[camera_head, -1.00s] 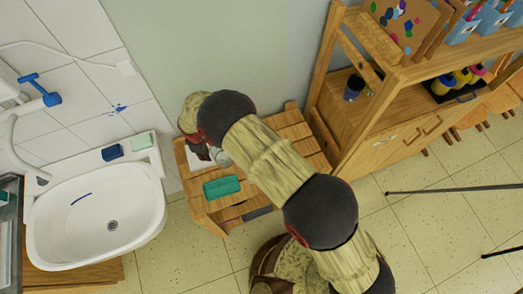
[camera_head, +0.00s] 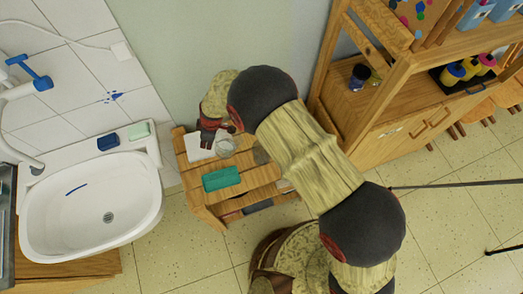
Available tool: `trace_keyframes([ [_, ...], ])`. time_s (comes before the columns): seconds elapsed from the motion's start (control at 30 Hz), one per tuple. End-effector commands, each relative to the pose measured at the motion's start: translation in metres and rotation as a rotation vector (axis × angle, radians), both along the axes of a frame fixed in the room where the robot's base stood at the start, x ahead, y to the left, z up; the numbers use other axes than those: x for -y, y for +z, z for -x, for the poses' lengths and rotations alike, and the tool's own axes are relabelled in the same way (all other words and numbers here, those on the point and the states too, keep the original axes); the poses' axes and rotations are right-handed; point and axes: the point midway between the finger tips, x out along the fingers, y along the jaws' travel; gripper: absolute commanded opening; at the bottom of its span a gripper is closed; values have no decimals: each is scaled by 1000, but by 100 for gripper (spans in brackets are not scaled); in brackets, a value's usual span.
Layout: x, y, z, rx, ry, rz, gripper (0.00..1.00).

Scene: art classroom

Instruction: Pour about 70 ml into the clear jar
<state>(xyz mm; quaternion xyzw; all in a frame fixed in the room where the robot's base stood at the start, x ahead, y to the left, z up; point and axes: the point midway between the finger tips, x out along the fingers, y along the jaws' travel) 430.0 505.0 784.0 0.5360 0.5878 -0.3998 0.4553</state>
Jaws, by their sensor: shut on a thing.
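A clear jar (camera_head: 226,148) stands on the small slatted wooden table (camera_head: 206,203), at the edge of a white sheet (camera_head: 196,151). My gripper (camera_head: 208,140) points down over the sheet, just left of the jar's rim. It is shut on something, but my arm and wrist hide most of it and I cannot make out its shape. I cannot see any liquid in the jar or a stream into it.
A white sink (camera_head: 90,205) stands left. A wooden shelf unit (camera_head: 385,115) with bottles stands right, close to my arm.

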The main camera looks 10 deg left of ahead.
Motion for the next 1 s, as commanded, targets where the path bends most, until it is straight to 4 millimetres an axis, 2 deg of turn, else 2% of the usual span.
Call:
trace_keyframes([
  [0.2, 6, 3, -3, -8, -4, -83, 0],
  [0.57, 21, 21, -5, -26, -6, -240, 0],
  [0.77, 37, 26, -7, -45, -6, -369, 0],
  [1.0, 54, 66, -10, -75, -7, -598, 0],
])
